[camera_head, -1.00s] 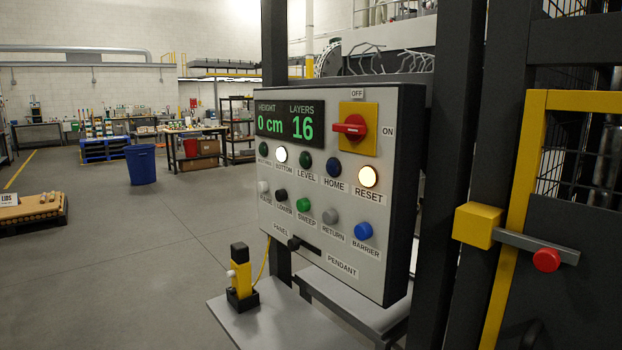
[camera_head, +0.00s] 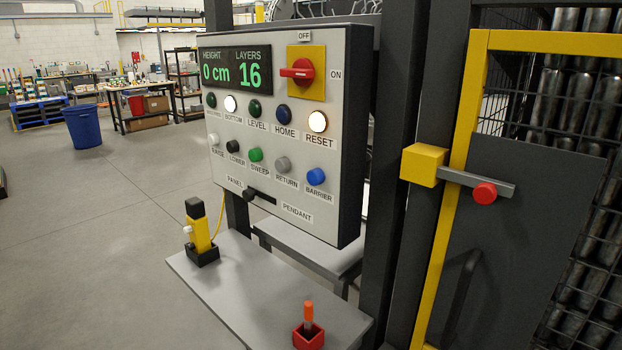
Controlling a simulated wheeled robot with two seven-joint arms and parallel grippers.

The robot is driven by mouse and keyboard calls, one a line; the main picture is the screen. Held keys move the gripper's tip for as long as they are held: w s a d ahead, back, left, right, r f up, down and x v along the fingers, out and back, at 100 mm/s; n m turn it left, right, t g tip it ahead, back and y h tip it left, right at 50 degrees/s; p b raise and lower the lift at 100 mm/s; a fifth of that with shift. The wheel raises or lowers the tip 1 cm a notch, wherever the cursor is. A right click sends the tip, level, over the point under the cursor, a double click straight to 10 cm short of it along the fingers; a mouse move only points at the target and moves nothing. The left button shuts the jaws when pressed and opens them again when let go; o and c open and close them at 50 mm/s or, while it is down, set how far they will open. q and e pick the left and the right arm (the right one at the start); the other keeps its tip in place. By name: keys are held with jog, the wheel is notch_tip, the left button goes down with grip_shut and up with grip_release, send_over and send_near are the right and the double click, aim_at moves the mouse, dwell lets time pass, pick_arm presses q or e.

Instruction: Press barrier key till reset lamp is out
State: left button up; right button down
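The grey control panel (camera_head: 228,165) stands upright in the middle of the head view. The blue barrier key (camera_head: 316,176) is at the lower right of its buttons, above the label BARRIER. The reset lamp (camera_head: 317,121) glows warm white above the label RESET. The bottom lamp (camera_head: 230,103) is also lit white. The display (camera_head: 236,73) reads height 0 cm and layers 16. The red rotary switch (camera_head: 298,72) sits on a yellow plate, its handle level. Neither of my grippers shows in the view, and nothing touches the panel.
A grey shelf (camera_head: 230,300) below the panel holds a yellow and black pendant (camera_head: 200,235) and a red holder with an orange-handled tool (camera_head: 308,330). A yellow-framed gate (camera_head: 455,190) with a red-knobbed latch (camera_head: 484,192) stands at right. Open floor lies left.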

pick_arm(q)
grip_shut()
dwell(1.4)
